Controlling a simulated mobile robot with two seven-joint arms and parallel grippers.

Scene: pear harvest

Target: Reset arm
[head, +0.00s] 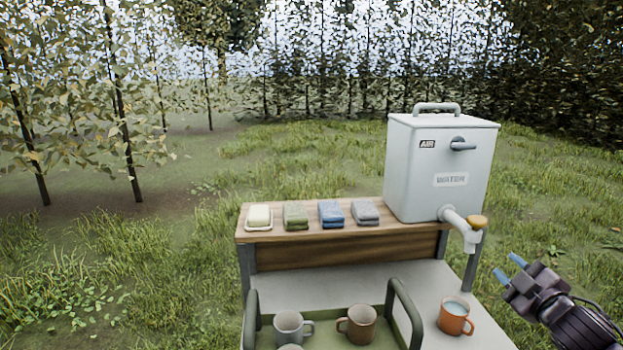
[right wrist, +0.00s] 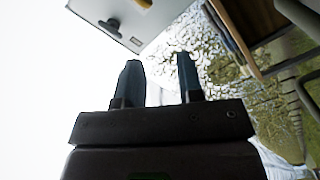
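My right gripper (head: 508,268) is at the right of the head view, to the right of the table and the water dispenser. Its two blue-tipped fingers stand apart with nothing between them, and the right wrist view shows the same empty gap between the fingers (right wrist: 160,85). My left gripper is not in the head view. An orange mug (head: 455,318) with pale liquid in it stands on the grey tabletop (head: 430,278), left of and below the right gripper, not touching it.
A white water dispenser (head: 440,185) with a yellow-knobbed tap (head: 477,222) stands on the wooden shelf (head: 340,250). A green tray (head: 414,325) with handles holds a grey mug (head: 289,328) and a brown mug (head: 357,325).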

